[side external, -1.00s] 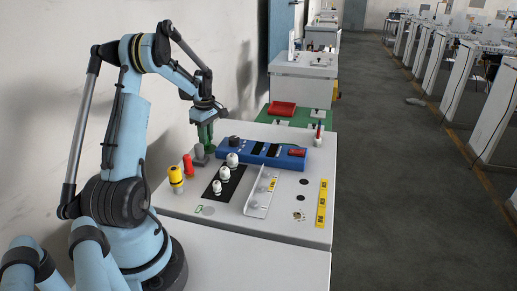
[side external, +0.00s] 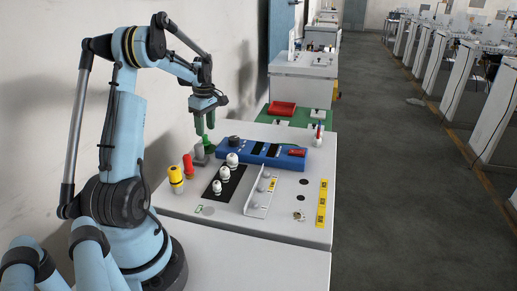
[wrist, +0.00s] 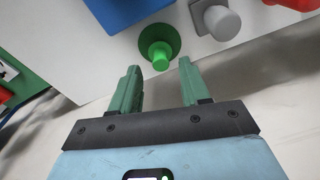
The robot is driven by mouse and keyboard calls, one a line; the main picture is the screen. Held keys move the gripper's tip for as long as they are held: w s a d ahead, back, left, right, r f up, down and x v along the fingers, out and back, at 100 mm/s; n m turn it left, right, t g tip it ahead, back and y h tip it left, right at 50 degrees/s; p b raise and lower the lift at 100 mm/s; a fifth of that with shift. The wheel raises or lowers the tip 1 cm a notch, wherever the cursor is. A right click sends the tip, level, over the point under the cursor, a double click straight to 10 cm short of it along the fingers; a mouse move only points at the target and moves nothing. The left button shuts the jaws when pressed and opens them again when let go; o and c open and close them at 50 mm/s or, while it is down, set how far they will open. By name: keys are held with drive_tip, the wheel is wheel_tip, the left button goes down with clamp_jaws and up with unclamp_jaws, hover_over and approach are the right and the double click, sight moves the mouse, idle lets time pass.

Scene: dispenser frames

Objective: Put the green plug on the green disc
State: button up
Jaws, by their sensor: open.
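The green plug (wrist: 160,56) shows in the wrist view as a bright green peg with a round end. It appears to stand upright on the darker green disc (wrist: 157,30), near the edge of the white table. In the side view the plug (side external: 208,143) is at the table's far left, below my gripper (side external: 205,124). My gripper (wrist: 160,82) is open and empty, its two green fingers apart. In the wrist view the plug is just beyond the fingertips, not between them. The plug's base contact is not clear.
A grey plug on a grey base (wrist: 221,21) stands close beside the green one. Red (side external: 188,165) and yellow (side external: 176,178) plugs stand nearer my arm. A blue block (side external: 267,152) is to the right. The wall is close on the left.

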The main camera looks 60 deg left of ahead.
sight(209, 144)
wheel_tip(209, 144, up, 8)
drive_tip(key=w+d+r+m+t+y, duration=0.1)
drive_tip(key=w+d+r+m+t, duration=0.15)
drive_tip(key=d+m, duration=0.55)
drive_tip(key=w+d+r+m+t, duration=0.1)
drive_tip(key=w+d+m, duration=0.25)
drive_tip(key=d, duration=0.85)
drive_tip(key=s+d+f+m+t, duration=0.2)
drive_tip(key=d+m, duration=0.4)
drive_tip(key=d, duration=0.3)
drive_tip(key=s+d+f+m+t+h, duration=0.1)
drive_tip(key=s+d+f+m+t, duration=0.1)
drive_tip(key=d+m, duration=0.4)
drive_tip(key=s+d, duration=0.1)
drive_tip(key=d, duration=0.3)
drive_tip(key=shift+d+f+h, duration=0.15)
drive_tip(key=shift+h, duration=0.15)
